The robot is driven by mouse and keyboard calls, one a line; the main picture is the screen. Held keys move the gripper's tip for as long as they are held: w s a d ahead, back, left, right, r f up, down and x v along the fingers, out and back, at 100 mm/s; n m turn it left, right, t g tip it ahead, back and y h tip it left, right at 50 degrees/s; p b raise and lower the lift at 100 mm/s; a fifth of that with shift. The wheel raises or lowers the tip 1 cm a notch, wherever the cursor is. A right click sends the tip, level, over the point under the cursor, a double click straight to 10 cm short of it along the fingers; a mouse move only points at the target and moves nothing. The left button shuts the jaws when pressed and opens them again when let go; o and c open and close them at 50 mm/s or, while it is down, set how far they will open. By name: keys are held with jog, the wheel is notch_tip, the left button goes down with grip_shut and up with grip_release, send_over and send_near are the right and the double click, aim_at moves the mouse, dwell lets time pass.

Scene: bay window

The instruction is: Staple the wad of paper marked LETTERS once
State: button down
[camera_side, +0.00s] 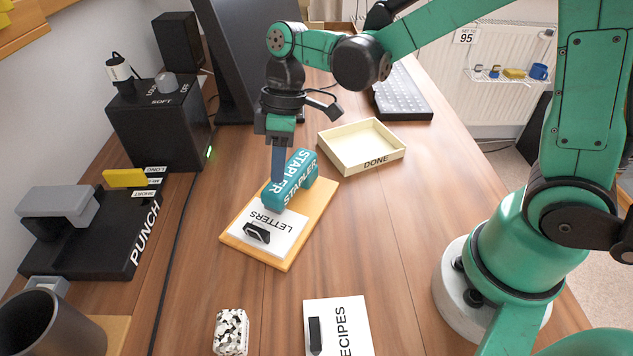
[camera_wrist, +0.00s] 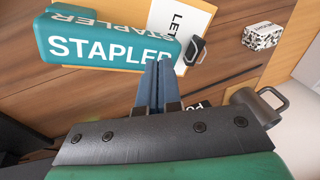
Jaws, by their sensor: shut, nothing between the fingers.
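The teal stapler (camera_side: 298,176) sits on the tan board (camera_side: 318,208), its front end over the edge of the white LETTERS paper (camera_side: 285,238). A black clip (camera_side: 257,232) is on the paper near its front left edge. In the wrist view the stapler (camera_wrist: 70,42) fills the upper left, with part of the paper (camera_wrist: 165,17) and the clip (camera_wrist: 197,50) beyond it. My gripper (camera_side: 278,182) points down beside the stapler's left side, fingers together and empty. Its fingertips (camera_wrist: 158,70) overlap the stapler's lower edge in the wrist view; I cannot tell whether they touch it.
A cream DONE tray (camera_side: 335,160) stands empty behind the board. A black PUNCH machine (camera_side: 85,235) and a dark SOFT box (camera_side: 160,125) stand at left. A speckled block (camera_side: 231,332) and RECIPES paper (camera_side: 350,335) lie in front. Clear wood lies right of the board.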

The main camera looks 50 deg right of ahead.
aim_at(292, 175)
jog(key=shift+x, duration=0.95)
jog(key=shift+r, duration=0.1)
jog(key=shift+v, duration=4)
jog(key=shift+s+d+r+m+t, duration=0.1)
jog(key=shift+s+d+m+t, duration=0.2)
jog(key=shift+m+t, duration=0.1)
jog(key=s+d+m+t+h, duration=0.3)
jog(key=s+d+m+t, duration=0.2)
jog(key=m+t, duration=0.2)
jog(key=shift+d+f+m, duration=0.2)
jog(key=shift+d+m, duration=0.2)
jog(key=shift+m, duration=0.1)
